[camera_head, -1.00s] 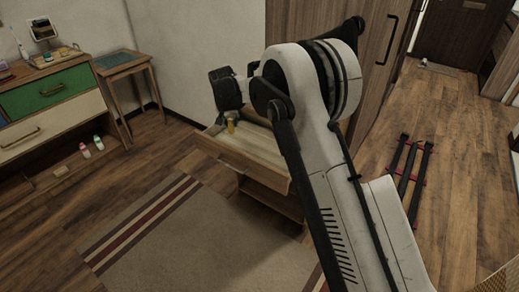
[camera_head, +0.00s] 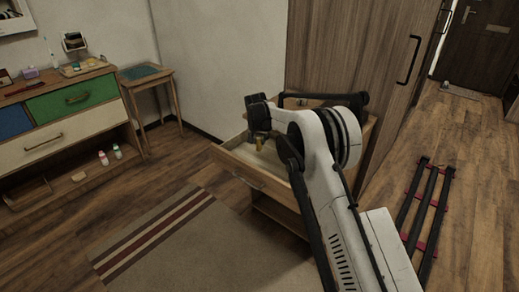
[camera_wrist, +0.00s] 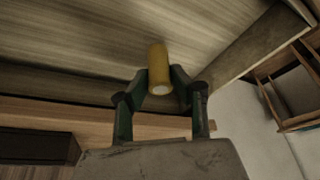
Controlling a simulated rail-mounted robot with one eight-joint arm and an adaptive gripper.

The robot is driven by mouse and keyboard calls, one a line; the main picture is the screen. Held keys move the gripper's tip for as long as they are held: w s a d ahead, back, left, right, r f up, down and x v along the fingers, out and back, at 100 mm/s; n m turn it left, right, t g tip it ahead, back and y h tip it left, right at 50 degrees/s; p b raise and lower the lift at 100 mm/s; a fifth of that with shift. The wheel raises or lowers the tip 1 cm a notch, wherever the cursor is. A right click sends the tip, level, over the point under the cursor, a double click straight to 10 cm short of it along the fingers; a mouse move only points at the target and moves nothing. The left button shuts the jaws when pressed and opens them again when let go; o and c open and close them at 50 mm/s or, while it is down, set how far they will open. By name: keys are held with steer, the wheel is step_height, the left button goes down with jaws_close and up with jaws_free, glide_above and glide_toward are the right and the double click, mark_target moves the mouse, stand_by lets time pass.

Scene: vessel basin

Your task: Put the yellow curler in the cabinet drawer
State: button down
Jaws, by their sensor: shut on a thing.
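The yellow curler (camera_head: 259,143) hangs below my gripper (camera_head: 259,133) in the head view. The curler (camera_wrist: 158,62) is held between both fingertips of my gripper (camera_wrist: 160,80) in the wrist view, tilted, with its pale round end toward the camera. The cabinet drawer (camera_head: 235,171) is pulled open, and my gripper and the curler are over its inside. The drawer's side wall (camera_wrist: 255,48) and wood-grained bottom show around the curler in the wrist view. I cannot tell whether the curler touches the bottom. My arm hides part of the drawer's right side.
A tall wooden wardrobe (camera_head: 345,50) stands behind the drawer cabinet. A striped rug (camera_head: 185,250) lies in front. A dresser (camera_head: 60,130) with coloured drawers and a small side table (camera_head: 148,72) stand at left. Black bars (camera_head: 425,205) lie on the floor at right.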

mark_target(259, 147)
steer(key=shift+w+d+f+b, duration=0.1)
steer(key=shift+f+b, duration=0.25)
steer(key=shift+f, duration=1.7)
steer(key=shift+f, duration=0.15)
steer(key=c, duration=1.5)
jaws_free()
steer(key=shift+r, duration=0.2)
steer(key=p+v, duration=0.1)
steer(key=v, duration=1.1)
steer(key=shift+p, duration=0.3)
